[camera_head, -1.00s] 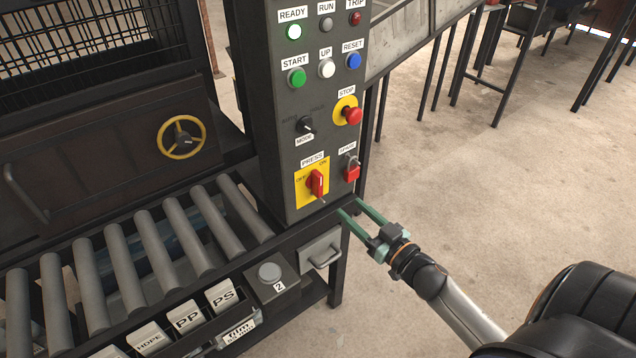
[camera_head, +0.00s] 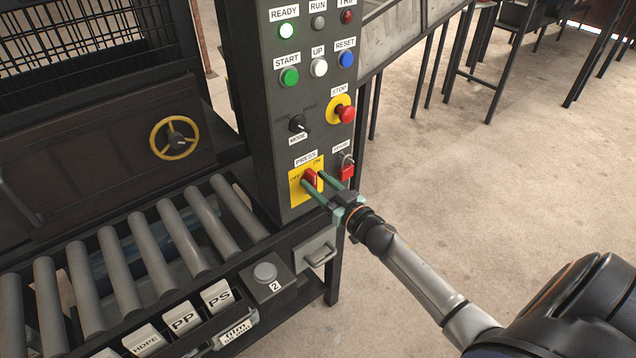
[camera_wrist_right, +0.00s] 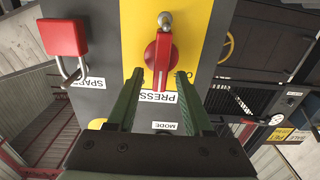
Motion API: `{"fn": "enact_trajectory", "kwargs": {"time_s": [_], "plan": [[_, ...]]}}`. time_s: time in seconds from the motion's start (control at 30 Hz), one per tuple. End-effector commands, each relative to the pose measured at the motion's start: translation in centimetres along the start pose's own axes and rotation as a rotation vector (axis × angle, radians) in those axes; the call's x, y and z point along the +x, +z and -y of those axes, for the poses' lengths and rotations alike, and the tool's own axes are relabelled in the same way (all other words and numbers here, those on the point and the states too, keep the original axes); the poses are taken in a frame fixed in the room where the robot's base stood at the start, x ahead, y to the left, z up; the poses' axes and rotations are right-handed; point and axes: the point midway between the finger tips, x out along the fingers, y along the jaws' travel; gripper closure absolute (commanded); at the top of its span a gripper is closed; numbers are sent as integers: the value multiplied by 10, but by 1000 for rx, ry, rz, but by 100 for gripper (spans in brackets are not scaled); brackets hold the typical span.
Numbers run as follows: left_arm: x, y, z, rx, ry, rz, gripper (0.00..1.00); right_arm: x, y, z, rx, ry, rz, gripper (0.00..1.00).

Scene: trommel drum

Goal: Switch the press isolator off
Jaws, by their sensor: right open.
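The press isolator is a red rotary handle (camera_head: 310,178) on a yellow plate (camera_head: 296,196) marked OFF and ON, under the PRESS label low on the dark control panel. In the right wrist view the red handle (camera_wrist_right: 158,60) stands between the tips of the two green fingers, with its narrow end toward the PRESS label. My right gripper (camera_head: 316,182) is open, its fingers on either side of the handle. The wrist view shows gaps beside the handle, and contact cannot be made out. My left gripper is out of view.
A red padlock (camera_head: 346,172) hangs at the SPARE label just right of the isolator; it also shows in the wrist view (camera_wrist_right: 63,38). The red STOP button (camera_head: 346,114) and MODE knob (camera_head: 298,124) are above. A roller conveyor (camera_head: 150,245) lies left. Open floor is at right.

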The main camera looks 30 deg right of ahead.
Motion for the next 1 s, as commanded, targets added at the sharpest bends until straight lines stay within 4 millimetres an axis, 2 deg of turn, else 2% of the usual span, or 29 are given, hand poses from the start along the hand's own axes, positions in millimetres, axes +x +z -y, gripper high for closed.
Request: {"fn": "enact_trajectory", "kwargs": {"time_s": [0.13, 0.57, 1.0], "plan": [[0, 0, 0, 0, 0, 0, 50, 0, 0, 0, 0, 0, 0, 51], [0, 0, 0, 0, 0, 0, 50, 0, 0, 0, 0, 0, 0, 99], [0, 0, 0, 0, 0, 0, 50, 0, 0, 0, -4, -1, 0, 100]]}}
